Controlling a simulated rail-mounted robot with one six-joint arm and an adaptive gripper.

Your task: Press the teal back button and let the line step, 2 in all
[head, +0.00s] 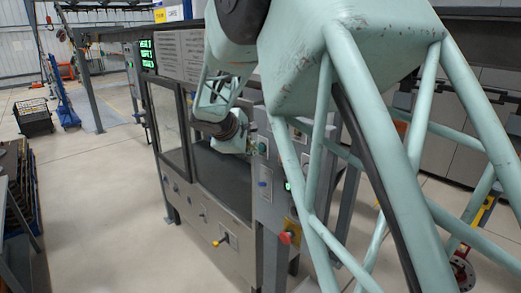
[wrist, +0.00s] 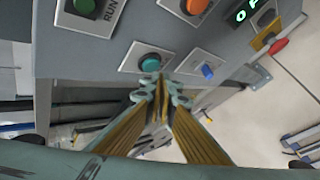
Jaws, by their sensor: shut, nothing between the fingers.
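The teal button (wrist: 150,62) sits on a light square plate on the grey control panel in the wrist view. A greenish button, apparently the same one, shows in the head view (head: 262,147). My gripper (wrist: 160,88) is shut and empty, its fingertips just below the teal button in the wrist picture and overlapping its plate. In the head view my gripper (head: 252,149) is at the panel's upper left edge, close beside the button. I cannot tell whether the fingertips touch the button.
On the same panel are a green button (wrist: 84,6) labelled RUN, an orange button (wrist: 195,5), a blue switch (wrist: 207,71) and a lit display (wrist: 240,15). A red knob (head: 286,238) on a yellow plate is lower. A windowed cabinet (head: 168,125) stands left.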

